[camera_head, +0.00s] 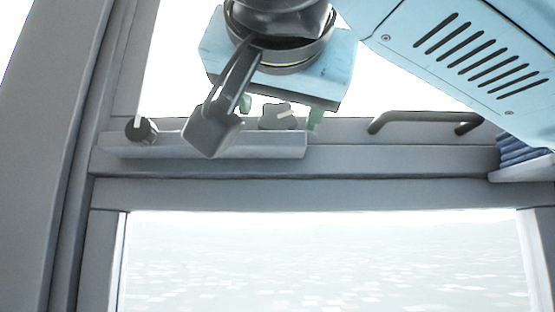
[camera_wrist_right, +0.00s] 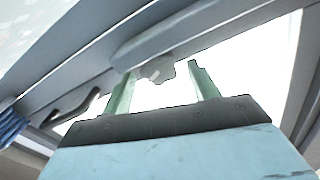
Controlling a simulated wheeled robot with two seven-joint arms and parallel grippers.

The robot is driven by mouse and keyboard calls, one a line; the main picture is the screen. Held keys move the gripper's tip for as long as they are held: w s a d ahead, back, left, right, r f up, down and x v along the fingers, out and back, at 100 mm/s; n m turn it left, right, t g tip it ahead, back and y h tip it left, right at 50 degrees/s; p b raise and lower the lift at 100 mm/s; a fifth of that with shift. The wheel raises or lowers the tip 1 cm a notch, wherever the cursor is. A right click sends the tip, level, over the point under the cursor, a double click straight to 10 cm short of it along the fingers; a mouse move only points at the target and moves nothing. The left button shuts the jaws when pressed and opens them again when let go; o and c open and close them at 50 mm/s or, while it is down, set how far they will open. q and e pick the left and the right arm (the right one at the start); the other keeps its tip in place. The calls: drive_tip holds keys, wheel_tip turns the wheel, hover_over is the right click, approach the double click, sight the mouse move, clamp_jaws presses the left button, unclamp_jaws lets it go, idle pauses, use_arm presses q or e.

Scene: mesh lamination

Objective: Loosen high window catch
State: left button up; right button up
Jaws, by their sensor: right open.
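A grey window catch knob (camera_head: 280,117) with a pale pointer sits on a light ledge (camera_head: 255,148) along the window's cross frame. My right gripper (camera_head: 281,110) is at the knob, its two green fingers apart, one on each side of it. In the right wrist view the knob (camera_wrist_right: 157,70) shows between the open fingertips (camera_wrist_right: 160,76), with bright gaps beside it, and I cannot tell whether either finger touches it. A second, dark knob (camera_head: 141,130) with a white pointer is at the ledge's left end. My left gripper is not in view.
A dark bar handle (camera_head: 425,118) is on the frame to the right; it also shows in the right wrist view (camera_wrist_right: 76,107). Folded blue cloth (camera_head: 522,150) lies on a small shelf at the right edge. A grey post (camera_head: 50,130) stands at the left.

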drive_tip(key=shift+w, duration=0.3)
